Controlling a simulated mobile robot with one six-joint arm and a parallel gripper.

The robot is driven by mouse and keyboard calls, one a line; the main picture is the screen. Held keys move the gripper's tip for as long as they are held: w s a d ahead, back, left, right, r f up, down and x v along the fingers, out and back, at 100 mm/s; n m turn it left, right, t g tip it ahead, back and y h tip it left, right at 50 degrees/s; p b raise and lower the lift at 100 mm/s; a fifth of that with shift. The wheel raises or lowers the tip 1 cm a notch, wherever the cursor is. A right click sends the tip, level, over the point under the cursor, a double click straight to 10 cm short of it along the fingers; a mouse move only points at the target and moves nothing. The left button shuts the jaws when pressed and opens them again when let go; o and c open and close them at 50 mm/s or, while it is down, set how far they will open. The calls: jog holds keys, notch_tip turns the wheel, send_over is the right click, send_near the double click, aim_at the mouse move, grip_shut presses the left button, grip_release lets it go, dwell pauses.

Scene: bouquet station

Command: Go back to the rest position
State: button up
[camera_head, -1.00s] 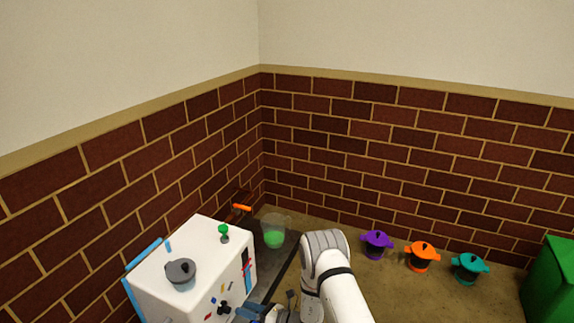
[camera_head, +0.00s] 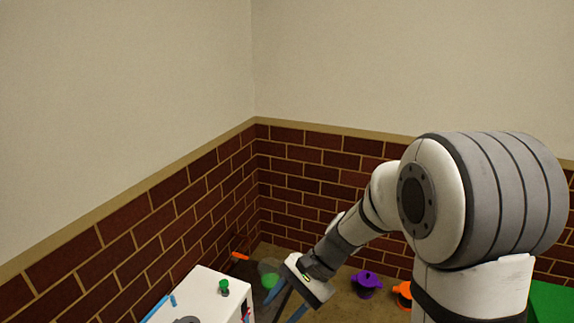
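My white and grey arm (camera_head: 440,200) rises large at the right of the head view and bends down to the left. My gripper (camera_head: 282,303) hangs at its end, pointing down, just right of the white box. Its blue fingers are spread apart, with nothing visible between them. The fingertips are close to the lower picture edge.
A white box (camera_head: 205,290) carries a green-topped knob (camera_head: 224,287) and a grey pot (camera_head: 187,320), partly cut off. A clear container with green contents (camera_head: 269,275) stands behind my gripper. Purple (camera_head: 366,282) and orange (camera_head: 402,292) pots and a green box (camera_head: 550,303) are right.

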jog(key=s+d+r+n+t+h+p, duration=0.3)
jog(key=s+d+r+h+p, duration=0.1)
jog(key=d+r, duration=0.4)
jog(key=s+d+r+n+t+h+p, duration=0.3)
jog(key=d+r, duration=0.5)
jog(key=r, duration=0.3)
jog(key=s+n+p, duration=0.1)
jog(key=s+p, duration=0.1)
jog(key=p, duration=0.1)
jog(key=shift+s+r+n+h+p, duration=0.25)
jog(key=shift+s+n+h+p, duration=0.05)
jog(key=shift+h+p, duration=0.1)
